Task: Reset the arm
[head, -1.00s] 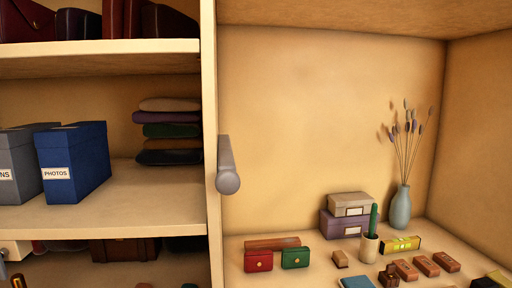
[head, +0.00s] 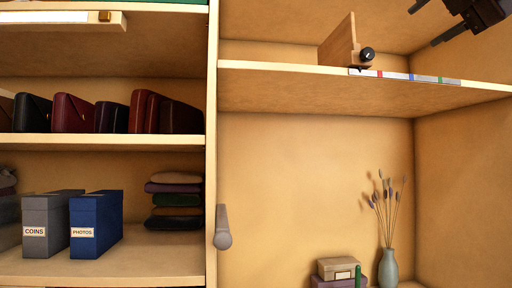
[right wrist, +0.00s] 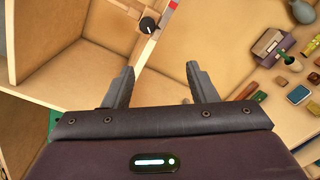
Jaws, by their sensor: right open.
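My right gripper (head: 428,26) shows dark at the top right corner of the head view, in front of the upper part of the right compartment. In the right wrist view its two fingers (right wrist: 160,72) are spread apart with nothing between them. My left gripper does not show in either view.
An upright wooden panel (head: 339,43) and a black knob (head: 367,54) are at the upper right shelf (head: 290,75), whose edge has coloured strips. A grey rod end (head: 223,240) sticks out from the divider. Lower right stands a vase (head: 388,268). Box files (head: 96,225) stand left.

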